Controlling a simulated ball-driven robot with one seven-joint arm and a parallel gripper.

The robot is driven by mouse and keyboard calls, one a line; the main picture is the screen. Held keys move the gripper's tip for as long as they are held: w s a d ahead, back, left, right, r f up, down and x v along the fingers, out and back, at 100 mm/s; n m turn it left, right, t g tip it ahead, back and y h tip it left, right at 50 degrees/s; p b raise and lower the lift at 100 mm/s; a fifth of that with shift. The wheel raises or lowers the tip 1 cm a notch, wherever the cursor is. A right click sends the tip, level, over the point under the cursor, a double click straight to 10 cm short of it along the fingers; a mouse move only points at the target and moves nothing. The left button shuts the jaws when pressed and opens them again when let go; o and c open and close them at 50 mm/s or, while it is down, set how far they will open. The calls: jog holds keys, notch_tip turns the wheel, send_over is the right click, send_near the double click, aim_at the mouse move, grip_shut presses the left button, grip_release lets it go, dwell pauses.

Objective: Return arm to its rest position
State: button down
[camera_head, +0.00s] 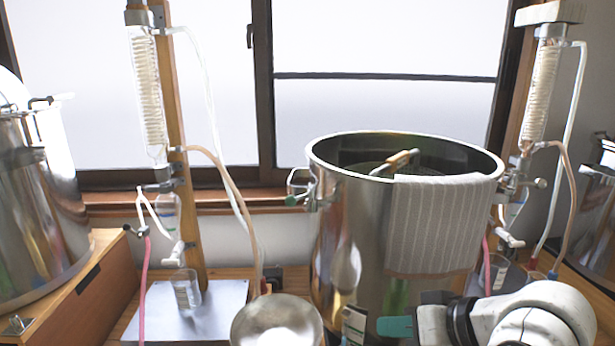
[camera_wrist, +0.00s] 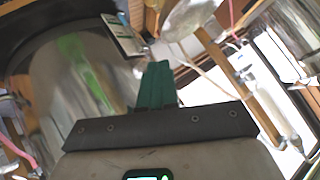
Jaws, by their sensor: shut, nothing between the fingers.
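My gripper (camera_head: 383,326) is at the bottom of the head view, right of centre, low in front of the large steel pot (camera_head: 345,235). Its green fingers point left, and my white and black arm reaches in from the lower right. In the wrist view, the green fingers (camera_wrist: 157,72) are together with nothing between them. The shiny pot wall fills the left of that view, showing a green reflection. I cannot tell the exact gap between the fingers and the pot.
A striped cloth (camera_head: 440,225) hangs over the pot rim. A metal bowl (camera_head: 277,322) stands left of my gripper. Glass condensers (camera_head: 147,95) on wooden posts stand either side, with thin hoses (camera_head: 575,130). Another steel pot (camera_head: 35,200) stands far left. Windows are behind.

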jog(key=s+d+f+m+g+h, duration=0.1)
jog(key=s+d+f, duration=0.1)
jog(key=s+f, duration=0.35)
jog(key=s+d+f+m+h, duration=0.1)
jog(key=s+d+f, duration=0.1)
jog(key=f, duration=0.7)
jog(key=s+d+f+g+h, duration=0.1)
jog(key=s+d+f+h, duration=0.1)
jog(key=s, duration=0.6)
jog(key=s+d+f+g+h, duration=0.1)
jog(key=s+d+f+g, duration=0.1)
jog(key=s+d+f, duration=0.2)
jog(key=s+d+f+g+h, duration=0.2)
jog(key=s+d+f, duration=0.2)
jog(key=s+f, duration=0.4)
jog(key=s, duration=0.3)
jog(key=shift+s+f+m+h, duration=0.25)
jog(key=shift+s+m+h, duration=0.05)
